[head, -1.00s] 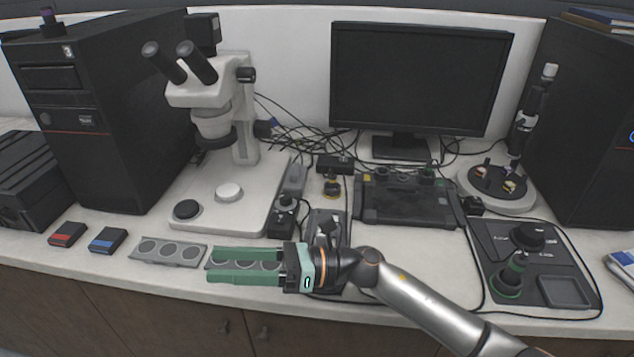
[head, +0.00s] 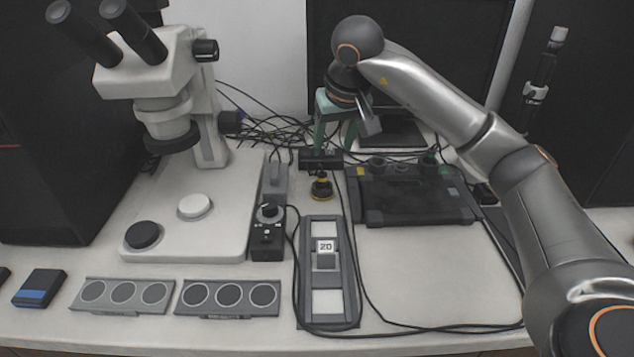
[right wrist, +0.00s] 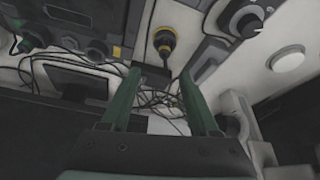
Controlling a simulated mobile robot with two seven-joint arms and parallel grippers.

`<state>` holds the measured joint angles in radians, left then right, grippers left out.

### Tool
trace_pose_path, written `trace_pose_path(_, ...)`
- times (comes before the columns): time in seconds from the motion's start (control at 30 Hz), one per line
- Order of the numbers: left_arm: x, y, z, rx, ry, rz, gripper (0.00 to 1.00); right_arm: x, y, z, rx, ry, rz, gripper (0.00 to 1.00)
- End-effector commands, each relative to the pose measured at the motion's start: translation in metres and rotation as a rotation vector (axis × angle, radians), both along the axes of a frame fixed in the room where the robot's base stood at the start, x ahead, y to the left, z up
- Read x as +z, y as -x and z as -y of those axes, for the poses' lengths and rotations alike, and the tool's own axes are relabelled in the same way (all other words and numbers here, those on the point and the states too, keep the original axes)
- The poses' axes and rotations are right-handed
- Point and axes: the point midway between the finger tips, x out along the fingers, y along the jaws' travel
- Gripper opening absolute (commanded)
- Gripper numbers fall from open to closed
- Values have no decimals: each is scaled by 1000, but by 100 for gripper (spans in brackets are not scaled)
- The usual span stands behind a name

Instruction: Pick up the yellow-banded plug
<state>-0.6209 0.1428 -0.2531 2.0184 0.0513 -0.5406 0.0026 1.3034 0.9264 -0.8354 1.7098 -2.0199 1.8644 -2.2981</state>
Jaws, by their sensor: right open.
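The yellow-banded plug (head: 321,187), a small dark piece with a yellow band, stands on the table between the microscope and the black console. It also shows in the right wrist view (right wrist: 164,40), beyond the fingertips. My right gripper (head: 335,147) is open and empty, with its green fingers pointing down behind the plug. It also shows in the right wrist view (right wrist: 160,76), with a clear gap between the fingers. The gripper and plug are apart. My left gripper is out of view.
A black box (head: 320,159) and loose cables lie just behind the plug. A grey block (head: 275,181) and a knobbed control box (head: 267,233) are to its left. The black console (head: 415,200) is to its right. A grey strip marked 20 (head: 326,288) lies in front.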

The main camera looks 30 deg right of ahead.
Motion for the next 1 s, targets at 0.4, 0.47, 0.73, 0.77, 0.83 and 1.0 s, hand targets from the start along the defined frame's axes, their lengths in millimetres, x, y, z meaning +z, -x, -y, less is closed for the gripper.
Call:
trace_pose_path(0.4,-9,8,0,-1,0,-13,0,-57,-22,4,1,-5,0,62)
trace_pose_path(0.47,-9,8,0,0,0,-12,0,-59,-23,4,1,-6,-1,62)
trace_pose_path(0.73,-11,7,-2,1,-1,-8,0,-90,-38,2,1,-8,-5,62)
trace_pose_path(0.77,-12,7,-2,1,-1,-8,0,-94,-40,3,0,-8,-5,62)
trace_pose_path(0.83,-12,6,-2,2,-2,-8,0,-102,-43,4,1,-7,-3,62)
trace_pose_path(1.0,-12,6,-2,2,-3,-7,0,-104,-45,5,3,-7,0,62)
